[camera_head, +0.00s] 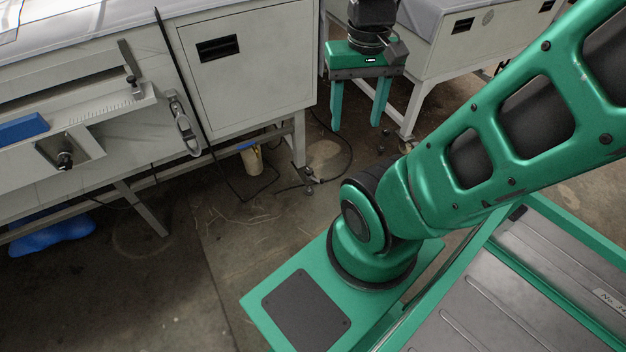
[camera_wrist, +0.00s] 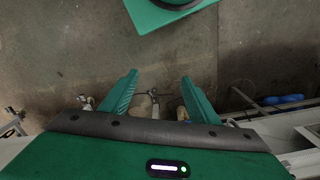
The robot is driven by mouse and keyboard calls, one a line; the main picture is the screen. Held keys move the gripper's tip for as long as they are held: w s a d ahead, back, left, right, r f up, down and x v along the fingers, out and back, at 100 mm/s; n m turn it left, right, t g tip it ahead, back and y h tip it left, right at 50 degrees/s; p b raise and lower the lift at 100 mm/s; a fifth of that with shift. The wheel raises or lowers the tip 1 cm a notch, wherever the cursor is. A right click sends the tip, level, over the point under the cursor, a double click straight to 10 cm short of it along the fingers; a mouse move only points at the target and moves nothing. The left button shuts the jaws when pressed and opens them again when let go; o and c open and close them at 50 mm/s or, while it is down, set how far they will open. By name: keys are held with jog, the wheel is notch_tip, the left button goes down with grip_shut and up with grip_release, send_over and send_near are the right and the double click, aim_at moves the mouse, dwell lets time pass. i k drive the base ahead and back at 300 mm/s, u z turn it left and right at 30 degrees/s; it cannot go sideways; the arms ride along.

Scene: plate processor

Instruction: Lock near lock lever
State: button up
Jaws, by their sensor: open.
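My gripper (camera_head: 357,126) hangs at the upper middle of the head view with its two green fingers pointing down, spread apart and empty. It also shows in the wrist view (camera_wrist: 160,76), with the floor visible between the fingers. A silver looped lever (camera_head: 184,126) is on the front of the white plate processor (camera_head: 255,75), well to the left of my gripper. I cannot tell for certain which of these is the near lock lever. Neither is touched by my gripper.
A metal rail with a scale (camera_head: 105,108) and a blue block (camera_head: 22,128) are on the machine's front at left. A black rod (camera_head: 178,70) runs down its side. A second white cabinet (camera_head: 460,45) stands behind my gripper.

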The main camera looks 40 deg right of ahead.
aim_at(322, 181)
jog(key=z, duration=0.05)
jog(key=k, duration=0.65)
jog(key=z, duration=0.55)
jog(key=i, duration=1.5)
jog(key=u, duration=0.1)
